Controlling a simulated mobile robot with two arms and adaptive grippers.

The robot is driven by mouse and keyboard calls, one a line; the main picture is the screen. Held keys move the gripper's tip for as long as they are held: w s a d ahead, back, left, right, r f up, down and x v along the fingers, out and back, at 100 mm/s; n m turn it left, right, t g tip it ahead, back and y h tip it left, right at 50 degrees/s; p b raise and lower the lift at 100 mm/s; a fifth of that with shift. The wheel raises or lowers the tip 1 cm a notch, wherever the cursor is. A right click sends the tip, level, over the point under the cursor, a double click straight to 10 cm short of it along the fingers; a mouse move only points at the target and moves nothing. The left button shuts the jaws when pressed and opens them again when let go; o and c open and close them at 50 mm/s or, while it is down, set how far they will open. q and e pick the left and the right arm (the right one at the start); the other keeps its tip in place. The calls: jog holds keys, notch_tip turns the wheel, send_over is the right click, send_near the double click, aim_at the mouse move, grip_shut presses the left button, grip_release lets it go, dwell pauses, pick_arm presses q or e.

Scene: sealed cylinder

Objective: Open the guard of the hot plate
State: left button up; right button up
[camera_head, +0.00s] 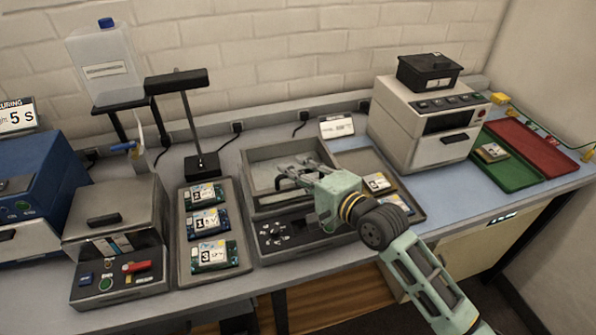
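A grey box with a closed top and a dark bar handle (104,220) stands at the left; I take it for the hot plate with its guard down. Its front panel (122,281) carries a green button, a blue switch and a red lever. My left gripper is not in view.
A tray (184,262) with several green and blue boards lies between the box and the bin. A black lamp stand (202,165) rises behind it. A blue machine (38,195) stands at the far left, a white oven-like machine (405,130) at the right.

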jog(key=shift+w+f, duration=0.1)
jog(key=c, duration=0.3)
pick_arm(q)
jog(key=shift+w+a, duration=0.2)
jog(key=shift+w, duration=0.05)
pick_arm(e)
grip_shut()
